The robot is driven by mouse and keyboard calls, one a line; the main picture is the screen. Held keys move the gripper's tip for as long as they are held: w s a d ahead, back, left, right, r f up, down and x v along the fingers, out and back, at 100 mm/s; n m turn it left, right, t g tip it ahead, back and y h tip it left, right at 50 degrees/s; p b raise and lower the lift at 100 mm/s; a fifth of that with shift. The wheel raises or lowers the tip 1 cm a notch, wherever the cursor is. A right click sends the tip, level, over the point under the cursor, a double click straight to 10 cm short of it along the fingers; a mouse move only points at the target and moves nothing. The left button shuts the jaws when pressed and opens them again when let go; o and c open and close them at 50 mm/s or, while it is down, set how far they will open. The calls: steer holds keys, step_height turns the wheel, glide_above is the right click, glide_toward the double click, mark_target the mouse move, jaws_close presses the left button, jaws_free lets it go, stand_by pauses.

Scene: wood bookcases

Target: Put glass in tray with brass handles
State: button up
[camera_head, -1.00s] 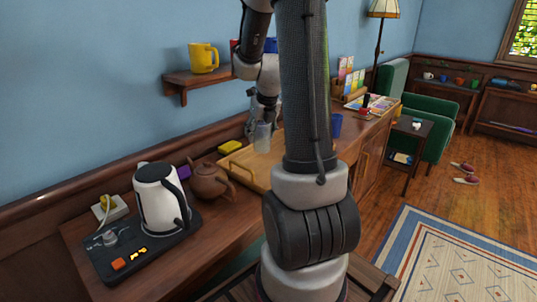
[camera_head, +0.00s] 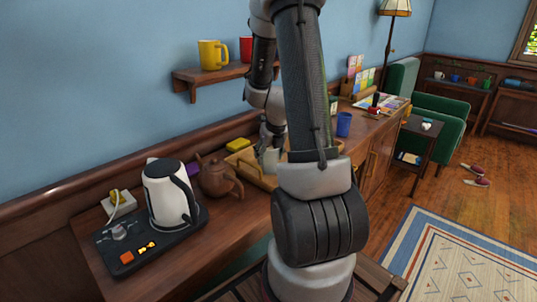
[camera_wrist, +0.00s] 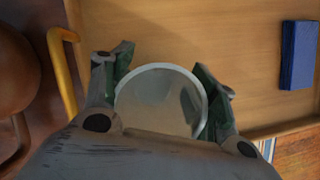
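The clear glass (camera_wrist: 160,68) stands between the two fingers of my gripper (camera_wrist: 166,82) in the wrist view, with its round rim facing the camera. The finger pads appear to press on its sides, so my gripper is shut on it. The wooden tray (camera_wrist: 190,28) lies under the glass, with a brass handle (camera_wrist: 63,75) at its left end. In the head view the glass (camera_head: 269,158) is low over the tray (camera_head: 258,181), partly hidden by my arm. I cannot tell whether its base touches the tray floor.
A blue box (camera_wrist: 298,55) lies at the tray's right side. A brown teapot (camera_head: 216,179) stands just left of the tray, beside a white kettle (camera_head: 168,194). A blue cup (camera_head: 343,123) stands farther right.

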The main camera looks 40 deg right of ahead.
steer(key=o, duration=0.4)
steer(key=v, duration=1.2)
steer(key=shift+w, duration=0.1)
steer(key=s+a+r+n, duration=0.7)
steer(key=a+r+n, duration=0.3)
steer(key=n, duration=0.9)
steer(key=shift+s+a+r+n+y, duration=0.25)
steer(key=shift+s+a+n, duration=1.15)
steer(key=shift+n, duration=1.9)
steer(key=shift+s+a+r+n+y, duration=0.25)
steer(key=shift+s+a+n, duration=0.5)
steer(key=shift+s+n, duration=1.95)
steer(key=shift+s+a+r+n+y, duration=0.2)
steer(key=shift+s+a+n, duration=0.9)
steer(key=shift+n, duration=2.8)
steer(key=shift+r, duration=0.1)
